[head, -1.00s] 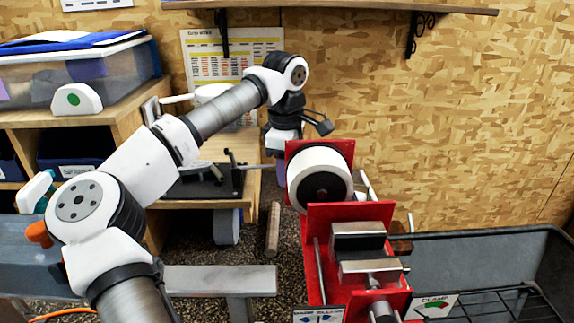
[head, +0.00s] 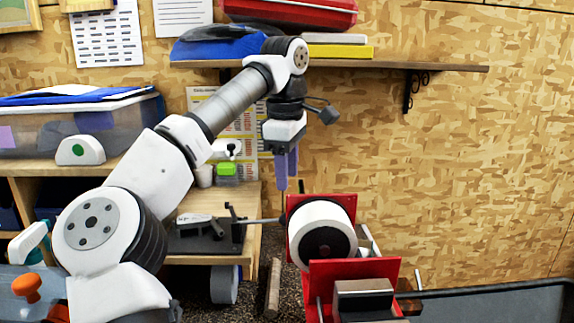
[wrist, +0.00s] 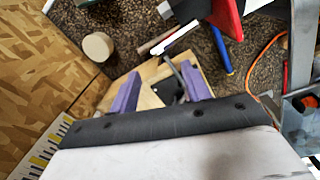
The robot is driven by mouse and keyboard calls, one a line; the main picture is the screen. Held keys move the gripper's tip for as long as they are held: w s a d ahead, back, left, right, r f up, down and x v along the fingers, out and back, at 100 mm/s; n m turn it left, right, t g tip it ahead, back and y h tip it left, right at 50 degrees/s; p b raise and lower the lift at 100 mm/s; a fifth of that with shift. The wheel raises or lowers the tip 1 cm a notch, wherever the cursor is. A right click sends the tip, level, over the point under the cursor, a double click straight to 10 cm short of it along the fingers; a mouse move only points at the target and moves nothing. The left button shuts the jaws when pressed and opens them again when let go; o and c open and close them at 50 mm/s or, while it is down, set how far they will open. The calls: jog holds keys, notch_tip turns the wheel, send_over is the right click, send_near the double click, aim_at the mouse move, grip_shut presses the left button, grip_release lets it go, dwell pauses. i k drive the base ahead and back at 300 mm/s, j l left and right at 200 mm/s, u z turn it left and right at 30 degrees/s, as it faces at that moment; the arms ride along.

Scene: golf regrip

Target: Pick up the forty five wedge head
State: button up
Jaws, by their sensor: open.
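A grey club-head-like piece (head: 195,218) lies on a black stand on the wooden bench in the head view. I cannot tell for sure that it is the forty five wedge head. My gripper (head: 287,178) points down with purple fingers, above and to the right of this stand, behind the red machine. In the wrist view my gripper (wrist: 160,72) has its two purple fingers apart with nothing held between them. The wooden bench and a dark part of the stand (wrist: 168,90) show beyond the fingers.
The red machine with a white roller (head: 325,232) stands right of the bench (head: 250,200). A thin shaft (head: 262,220) spans from stand to machine. A wall shelf (head: 400,67) hangs above. A grey bin (head: 500,305) is at lower right. A green-lidded item (head: 229,172) sits on the bench.

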aim_at(187, 221)
jog(key=k+j, duration=0.3)
jog(key=k, duration=0.15)
jog(key=k+j, duration=0.3)
jog(key=k, duration=0.15)
